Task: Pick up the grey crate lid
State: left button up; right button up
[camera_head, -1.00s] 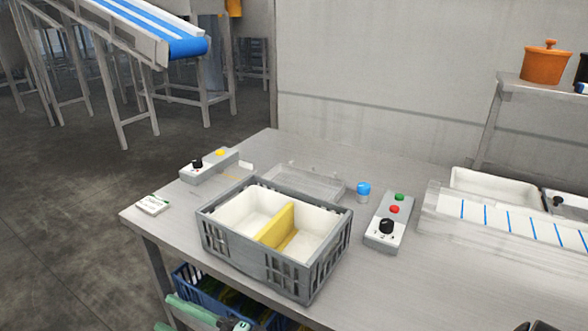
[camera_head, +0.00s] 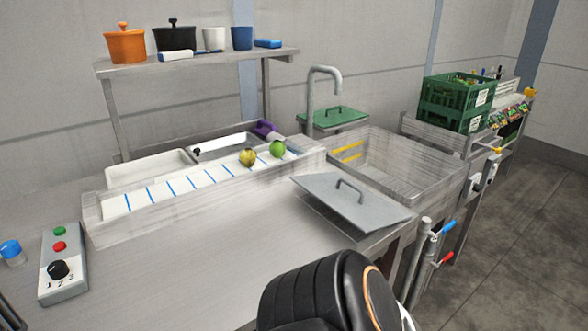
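The grey crate lid (camera_head: 352,196) is a flat grey plate with a raised bar handle (camera_head: 349,190) on top. It lies at the right end of the steel worktable (camera_head: 200,270), near the table's right edge and the front of the sink. Its near edge looks slightly raised, and I cannot tell whether it overhangs. A black rounded part of my own arm, with an orange ring, rises at the bottom middle, in front of the lid and apart from it in the picture. Neither gripper's fingers are in view.
A clear-walled channel (camera_head: 110,232) with blue stripes holds two apples behind the lid's left. Valves with blue and red handles (camera_head: 447,227) stand at the right. A button box (camera_head: 62,265) is at left; the table's middle is clear.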

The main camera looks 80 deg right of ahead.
aim_at(369, 212)
jog(key=z, duration=2.95)
